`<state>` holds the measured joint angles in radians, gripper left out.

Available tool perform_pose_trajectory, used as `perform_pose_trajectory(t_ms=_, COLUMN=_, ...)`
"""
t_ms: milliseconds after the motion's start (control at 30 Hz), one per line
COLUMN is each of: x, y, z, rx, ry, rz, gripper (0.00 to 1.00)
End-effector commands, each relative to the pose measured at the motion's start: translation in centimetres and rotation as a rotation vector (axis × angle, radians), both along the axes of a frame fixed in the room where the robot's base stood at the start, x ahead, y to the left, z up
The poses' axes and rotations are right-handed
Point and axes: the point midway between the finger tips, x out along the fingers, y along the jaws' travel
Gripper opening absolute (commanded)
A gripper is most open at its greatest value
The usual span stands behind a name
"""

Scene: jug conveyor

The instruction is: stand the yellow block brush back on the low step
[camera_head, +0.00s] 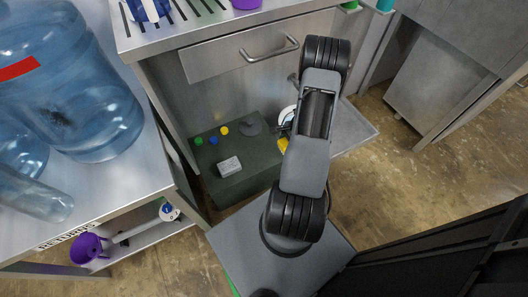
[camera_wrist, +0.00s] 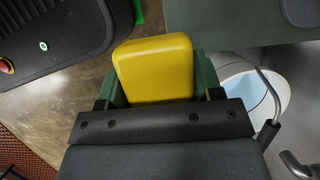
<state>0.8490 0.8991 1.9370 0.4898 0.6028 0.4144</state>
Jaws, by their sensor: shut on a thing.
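The yellow block brush (camera_wrist: 155,66) is between the two green-padded fingers of my gripper (camera_wrist: 157,84) in the wrist view, and the gripper is shut on it. Its smooth yellow block faces the camera; any bristles are hidden. In the head view only a bit of yellow (camera_head: 284,144) shows beside my arm, which hides the gripper. A dark green low box (camera_head: 222,186), which looks like the low step, stands on the floor left of my arm. Its top also shows in the wrist view (camera_wrist: 220,22), beyond the brush; the two look apart there.
On the green top are a grey block (camera_head: 230,166), a dark disc (camera_head: 251,129) and small coloured caps (camera_head: 212,140). A bucket (camera_wrist: 238,70) stands right of the brush. A drawer cabinet (camera_head: 220,58) rises behind; a table (camera_head: 150,165) with big jugs (camera_head: 75,90) is left.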

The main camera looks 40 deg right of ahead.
Motion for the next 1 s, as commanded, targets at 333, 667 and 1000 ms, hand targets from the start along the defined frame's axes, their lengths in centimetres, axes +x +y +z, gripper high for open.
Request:
perform_pose_trajectory(t_ms=333, x=6.5, y=3.8, z=-5.2, rx=0.0, ry=0.0, rz=0.002, gripper=0.33)
perform_pose_trajectory(t_ms=667, x=8.7, y=5.0, z=-7.6, rx=-0.001, ry=-0.001, rz=0.004, gripper=0.33)
perform_pose_trajectory(t_ms=1000, x=9.4, y=5.5, z=-10.5, rx=0.0, ry=0.0, rz=0.002, gripper=0.33)
